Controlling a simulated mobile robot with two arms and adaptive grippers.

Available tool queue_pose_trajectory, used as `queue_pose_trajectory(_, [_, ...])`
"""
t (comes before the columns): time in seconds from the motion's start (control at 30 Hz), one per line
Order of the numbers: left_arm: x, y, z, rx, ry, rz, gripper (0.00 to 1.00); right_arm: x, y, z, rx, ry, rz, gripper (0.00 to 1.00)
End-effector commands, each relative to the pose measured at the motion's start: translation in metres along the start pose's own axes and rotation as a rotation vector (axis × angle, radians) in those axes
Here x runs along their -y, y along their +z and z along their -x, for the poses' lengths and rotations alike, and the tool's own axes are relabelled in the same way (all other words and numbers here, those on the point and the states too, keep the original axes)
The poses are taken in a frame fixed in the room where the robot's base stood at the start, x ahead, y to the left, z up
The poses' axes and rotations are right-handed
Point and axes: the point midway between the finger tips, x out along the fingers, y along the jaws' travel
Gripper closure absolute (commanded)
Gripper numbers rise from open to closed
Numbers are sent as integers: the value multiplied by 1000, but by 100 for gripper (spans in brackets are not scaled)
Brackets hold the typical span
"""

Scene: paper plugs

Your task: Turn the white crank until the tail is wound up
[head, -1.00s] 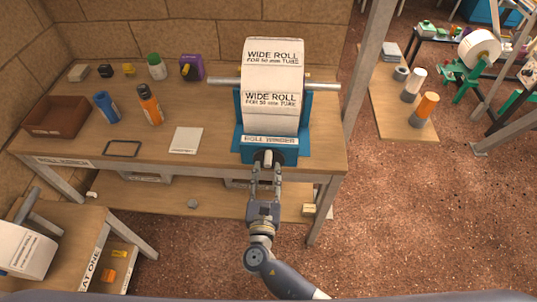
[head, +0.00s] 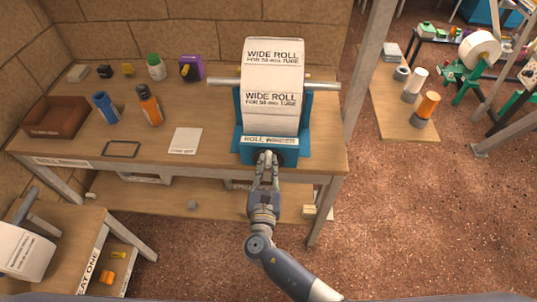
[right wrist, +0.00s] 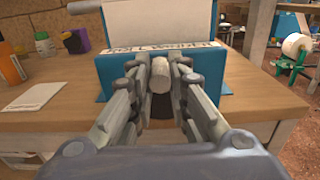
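A wide white paper roll (head: 273,72) printed "WIDE ROLL" sits on a grey bar in the blue roll winder (head: 306,130). Its printed paper hangs down the front to near the "ROLL WINDER" label; I cannot tell where the tail's loose end is. The white crank's knob (right wrist: 160,74) sticks out from the winder's front, between the fingers of my right gripper (right wrist: 160,70). In the head view, my right gripper (head: 267,158) has its fingertips close together on the knob and mostly hides it. My left gripper is not in view.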

Motion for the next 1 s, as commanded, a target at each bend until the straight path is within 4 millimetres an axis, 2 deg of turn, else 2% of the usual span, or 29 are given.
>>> queue_pose_trajectory(0.2, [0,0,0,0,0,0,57,0,0,0,0,1,0,92])
queue_pose_trajectory(0.23, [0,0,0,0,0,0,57,0,0,0,0,1,0,81])
queue_pose_trajectory(0.27, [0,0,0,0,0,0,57,0,0,0,0,1,0,79])
queue_pose_trajectory(0.57, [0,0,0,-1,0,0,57,0,0,0,0,0,1,79])
queue_pose_trajectory(1.0, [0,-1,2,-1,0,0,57,15,-3,0,-1,-1,1,79])
